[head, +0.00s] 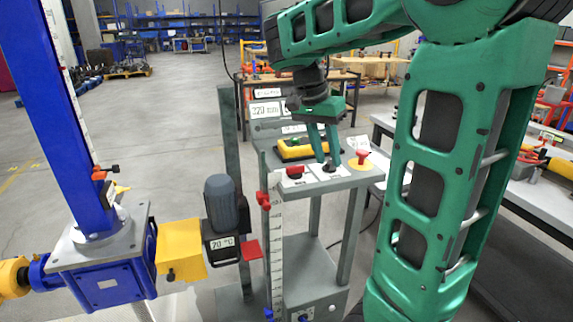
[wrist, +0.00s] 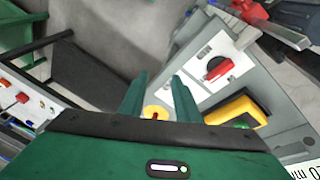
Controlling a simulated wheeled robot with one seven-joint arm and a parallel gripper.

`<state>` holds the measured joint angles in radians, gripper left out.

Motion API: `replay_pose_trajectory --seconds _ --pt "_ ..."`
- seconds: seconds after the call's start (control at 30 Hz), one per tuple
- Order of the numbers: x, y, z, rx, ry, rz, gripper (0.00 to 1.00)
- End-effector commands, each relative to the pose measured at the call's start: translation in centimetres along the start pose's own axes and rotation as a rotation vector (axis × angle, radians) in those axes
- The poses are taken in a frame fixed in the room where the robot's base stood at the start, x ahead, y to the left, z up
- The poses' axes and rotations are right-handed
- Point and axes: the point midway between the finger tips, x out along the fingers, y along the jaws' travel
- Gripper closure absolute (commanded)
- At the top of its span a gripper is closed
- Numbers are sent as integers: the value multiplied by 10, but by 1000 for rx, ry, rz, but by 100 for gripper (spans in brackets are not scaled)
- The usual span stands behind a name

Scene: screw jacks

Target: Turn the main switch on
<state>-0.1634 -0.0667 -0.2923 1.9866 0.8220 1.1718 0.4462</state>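A grey control panel (head: 345,180) carries several controls. A red handle on a yellow disc (head: 362,159), which looks like a main switch, sits at its right end; the labels are too small to read. A red switch on a white plate (head: 294,172) is at the left, and a small dark knob (head: 329,167) is between them. My gripper (head: 328,158) points down over the panel near the dark knob, its fingers apart and empty. In the wrist view, the yellow disc with its red handle (wrist: 155,112) shows between the fingers (wrist: 159,82), partly hidden by my gripper body.
A yellow box with a green button (head: 297,149) stands behind the panel's front controls and shows in the wrist view (wrist: 237,110). A blue column (head: 62,110) and a grey motor (head: 221,203) stand at the left. Open floor (head: 150,130) lies beyond.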

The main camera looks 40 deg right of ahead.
Motion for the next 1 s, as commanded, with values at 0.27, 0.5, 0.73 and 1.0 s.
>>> replay_pose_trajectory --seconds 0.27,0.5,0.73,1.0 --pt "-55 -93 19 386 98 5 70" --pt "-69 -117 34 514 120 -10 70" --pt "-51 -116 32 518 121 -6 70" --pt "-8 -115 28 516 120 -6 70"
